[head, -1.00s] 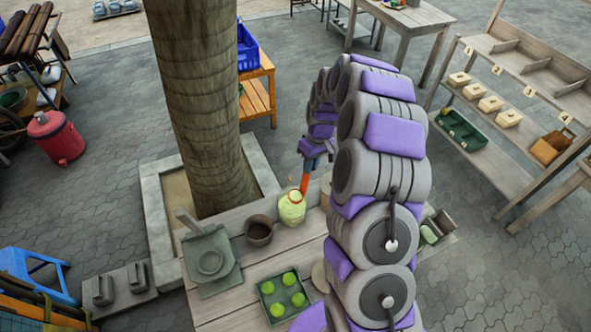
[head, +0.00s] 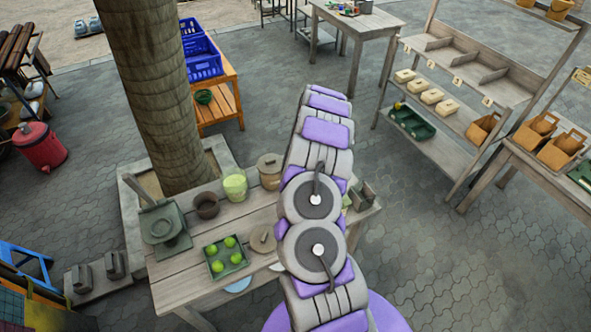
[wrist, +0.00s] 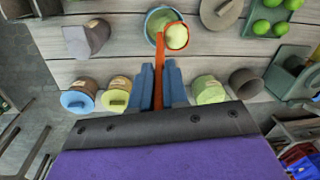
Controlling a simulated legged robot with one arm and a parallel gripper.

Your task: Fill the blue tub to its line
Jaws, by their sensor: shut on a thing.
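The blue tub (wrist: 148,26) stands on the table at the top middle of the wrist view, with pale green stuff visible inside. My gripper (wrist: 160,70) has its blue fingers shut on the orange handle of a ladle (wrist: 159,55). The ladle's round cup holds green stuff and is over the tub's lower right part; I cannot tell its height above the rim. The tub's line does not show. A yellow-green jar (wrist: 208,90) stands open nearby and also shows in the head view (head: 235,185). My arm hides the gripper and tub in the head view.
A dark pot (head: 206,205), a green stand (head: 165,228), a tray of green fruit (head: 226,257) and a flat round lid (head: 262,238) share the table. In the wrist view, blue-lidded (wrist: 78,97) and yellow-lidded (wrist: 116,94) pots stand left of the gripper.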

